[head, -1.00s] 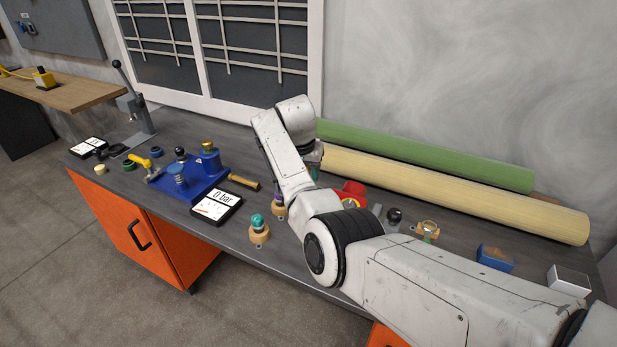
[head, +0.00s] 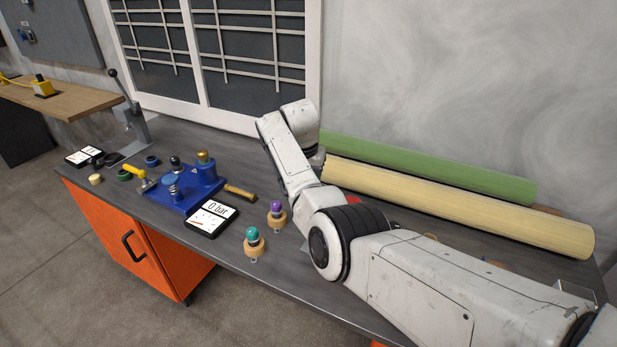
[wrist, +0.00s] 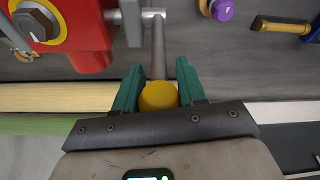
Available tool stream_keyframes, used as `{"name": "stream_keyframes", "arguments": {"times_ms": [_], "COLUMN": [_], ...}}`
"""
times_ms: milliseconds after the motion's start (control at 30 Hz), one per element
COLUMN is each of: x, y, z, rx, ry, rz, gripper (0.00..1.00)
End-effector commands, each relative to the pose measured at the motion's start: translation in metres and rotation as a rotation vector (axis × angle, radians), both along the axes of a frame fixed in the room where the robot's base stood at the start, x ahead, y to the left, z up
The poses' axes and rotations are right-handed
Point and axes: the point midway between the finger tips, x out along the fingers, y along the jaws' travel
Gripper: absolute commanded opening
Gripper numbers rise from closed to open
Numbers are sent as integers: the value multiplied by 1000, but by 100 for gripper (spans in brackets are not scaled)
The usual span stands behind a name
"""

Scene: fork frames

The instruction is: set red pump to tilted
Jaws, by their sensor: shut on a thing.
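The red pump (wrist: 90,40) fills the top left of the wrist view, with a yellow ring and a dark knob on its face. A grey lever (wrist: 158,50) runs from a crossbar at its side towards me and ends in a yellow knob (wrist: 158,97). My gripper (wrist: 158,70) is shut on this yellow knob, one green finger on each side. In the head view only a small red patch of the pump (head: 352,198) shows behind my arm. My gripper is hidden there.
A cream roll (head: 450,200) and a green roll (head: 430,165) lie along the wall.

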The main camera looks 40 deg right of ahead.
Motion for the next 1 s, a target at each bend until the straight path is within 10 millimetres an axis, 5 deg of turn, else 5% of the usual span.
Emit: {"name": "stream_keyframes", "arguments": {"times_ms": [233,267,500,767,1000], "x": [-3,-3,-2,-1,-4], "y": [-2,-2,-1,0,6], "z": [-5,-5,-3,0,29], "rx": [1,1,1,1,-1], "ry": [7,7,5,3,-1], "rz": [-4,-4,-2,-1,-2], "gripper": [0,42,64,64,64]}}
